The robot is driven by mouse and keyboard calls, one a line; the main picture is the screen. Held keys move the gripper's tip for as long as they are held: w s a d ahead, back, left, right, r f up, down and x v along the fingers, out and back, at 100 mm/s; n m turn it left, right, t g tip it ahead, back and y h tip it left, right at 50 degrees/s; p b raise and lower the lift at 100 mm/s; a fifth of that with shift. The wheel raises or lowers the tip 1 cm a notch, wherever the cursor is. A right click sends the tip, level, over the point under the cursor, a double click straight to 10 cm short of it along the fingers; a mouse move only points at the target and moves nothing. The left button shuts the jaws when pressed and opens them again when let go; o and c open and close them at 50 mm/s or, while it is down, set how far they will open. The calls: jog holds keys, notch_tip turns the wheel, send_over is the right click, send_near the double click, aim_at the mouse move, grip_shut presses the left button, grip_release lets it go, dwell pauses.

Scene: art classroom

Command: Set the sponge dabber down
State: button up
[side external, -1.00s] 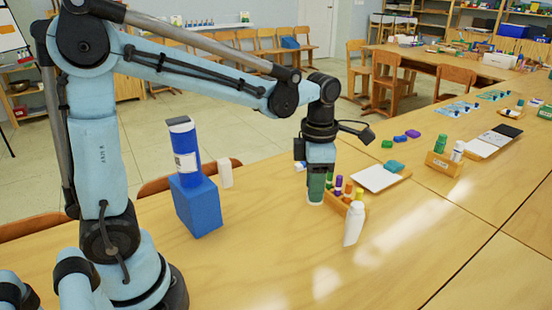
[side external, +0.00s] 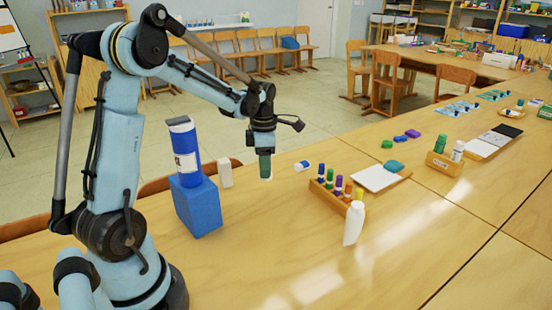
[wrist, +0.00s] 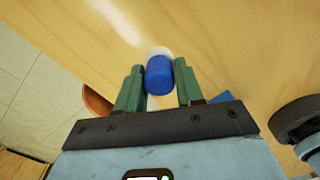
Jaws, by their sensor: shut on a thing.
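My gripper (side external: 265,165) is upright over the back part of the table, between the blue block and the rack. Its green fingers are shut on the sponge dabber, which shows as a blue end with white beyond it between the fingertips in the wrist view (wrist: 159,76). In the side view the fingers hide most of the dabber; only a pale bit shows at their lower tip. I cannot tell whether its lower end touches the table.
A wooden rack (side external: 325,198) of colored bottles and a white bottle (side external: 354,224) stand to the right. A blue-and-white item (side external: 301,165) lies nearby. A blue block (side external: 195,206) bears a blue bottle (side external: 184,150); a white item (side external: 225,173) stands beside it. The front table is clear.

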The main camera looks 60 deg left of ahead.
jog(key=shift+a+f, duration=0.45)
jog(key=shift+a, duration=0.2)
jog(key=shift+f, duration=2)
jog(key=shift+f, duration=0.1)
jog(key=o, duration=1)
